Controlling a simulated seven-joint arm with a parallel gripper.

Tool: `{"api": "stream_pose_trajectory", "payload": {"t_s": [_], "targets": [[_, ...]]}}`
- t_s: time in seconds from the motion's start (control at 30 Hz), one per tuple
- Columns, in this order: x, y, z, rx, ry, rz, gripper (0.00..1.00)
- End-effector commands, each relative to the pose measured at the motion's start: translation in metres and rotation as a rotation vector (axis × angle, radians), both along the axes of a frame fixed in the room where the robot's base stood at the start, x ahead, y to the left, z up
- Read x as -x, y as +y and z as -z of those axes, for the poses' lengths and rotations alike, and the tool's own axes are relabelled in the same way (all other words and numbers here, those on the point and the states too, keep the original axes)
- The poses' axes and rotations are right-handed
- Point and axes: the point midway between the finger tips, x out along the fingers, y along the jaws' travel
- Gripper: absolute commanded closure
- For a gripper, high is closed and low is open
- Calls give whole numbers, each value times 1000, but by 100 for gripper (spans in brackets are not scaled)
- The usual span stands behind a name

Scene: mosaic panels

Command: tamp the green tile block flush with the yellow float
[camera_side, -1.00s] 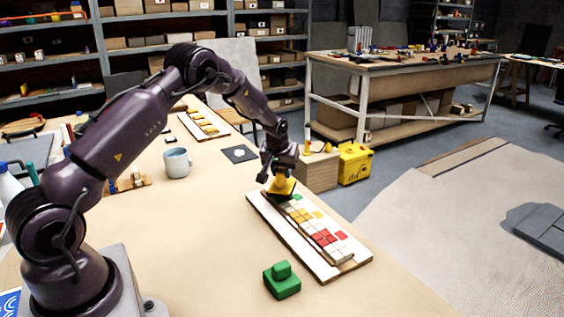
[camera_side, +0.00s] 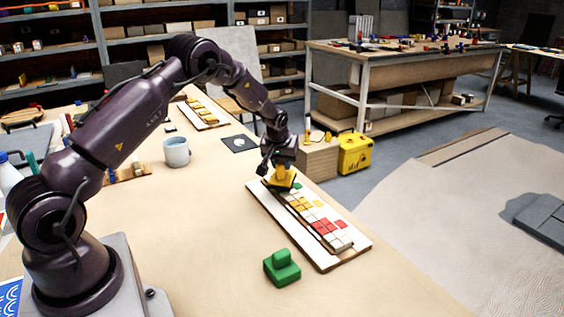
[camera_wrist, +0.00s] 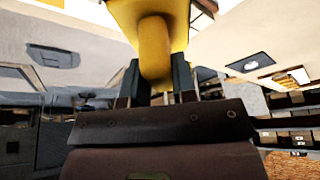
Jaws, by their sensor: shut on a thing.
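My gripper (camera_side: 281,167) is shut on the handle of the yellow float (camera_side: 280,183), over the far end of the mosaic panel (camera_side: 326,264). In the wrist view the float's yellow handle (camera_wrist: 155,50) sits between the two dark fingers. A small green tile block (camera_side: 297,186) shows on the panel just right of the float. I cannot tell whether it stands proud or flush. The float hides the panel's far end, and whether it touches the tiles is unclear.
A green block with a knob (camera_side: 282,268) stands on the table in front of the panel. A grey mug (camera_side: 176,152) and a dark square plate (camera_side: 239,144) are farther back. A second panel with yellow tiles (camera_side: 203,112) lies beyond.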

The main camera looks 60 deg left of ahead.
Motion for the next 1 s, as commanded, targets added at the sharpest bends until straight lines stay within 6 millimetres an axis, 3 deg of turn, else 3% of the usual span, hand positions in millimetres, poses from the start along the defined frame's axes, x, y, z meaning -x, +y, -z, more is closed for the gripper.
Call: {"api": "stream_pose_trajectory", "payload": {"t_s": [1.0], "targets": [[0, 0, 12, -1, -2, 0, 94]]}}
